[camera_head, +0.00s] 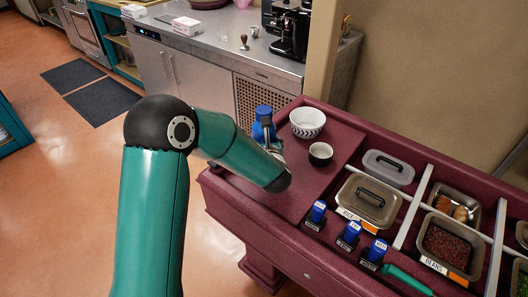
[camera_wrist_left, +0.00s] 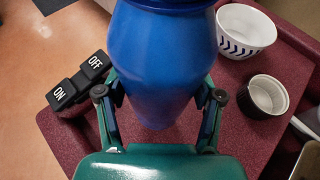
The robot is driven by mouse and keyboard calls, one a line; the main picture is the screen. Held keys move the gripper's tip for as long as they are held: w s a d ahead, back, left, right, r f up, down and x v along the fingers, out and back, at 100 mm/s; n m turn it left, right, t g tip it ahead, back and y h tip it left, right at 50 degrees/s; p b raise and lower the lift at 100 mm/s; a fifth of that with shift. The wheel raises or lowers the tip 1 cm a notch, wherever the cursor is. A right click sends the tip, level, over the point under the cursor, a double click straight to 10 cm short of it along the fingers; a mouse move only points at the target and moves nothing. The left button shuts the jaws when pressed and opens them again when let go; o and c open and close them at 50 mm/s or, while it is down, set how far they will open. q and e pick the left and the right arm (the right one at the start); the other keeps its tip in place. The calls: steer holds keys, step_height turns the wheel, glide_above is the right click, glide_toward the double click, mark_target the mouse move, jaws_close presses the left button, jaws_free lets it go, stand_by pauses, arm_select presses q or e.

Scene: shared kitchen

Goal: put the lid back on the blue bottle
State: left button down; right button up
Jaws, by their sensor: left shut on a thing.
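The blue bottle (camera_head: 264,118) is at the left end of the dark red counter in the head view. My left gripper (camera_head: 270,143) is beside it, partly hidden behind my own green forearm. In the left wrist view the blue bottle (camera_wrist_left: 162,50) fills the upper middle, and my left gripper (camera_wrist_left: 159,95) has one finger on each side of it, shut on it. A darker blue rim crosses the top of that view. I cannot tell whether this is the lid, and I see no separate lid. My right gripper is in neither view.
A patterned white bowl (camera_head: 307,122) and a small dark cup (camera_head: 320,153) stand right of the bottle. An ON/OFF switch block (camera_wrist_left: 78,82) is left of it. Blue-topped holders (camera_head: 352,230) and food trays (camera_head: 368,200) fill the counter's right side.

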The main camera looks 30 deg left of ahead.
arm_select(q)
steer(key=shift+f, duration=0.2)
steer(key=shift+f, duration=1.95)
steer(key=shift+f, duration=0.1)
steer(key=shift+c, duration=0.8)
jaws_free()
steer(key=shift+s, duration=0.1)
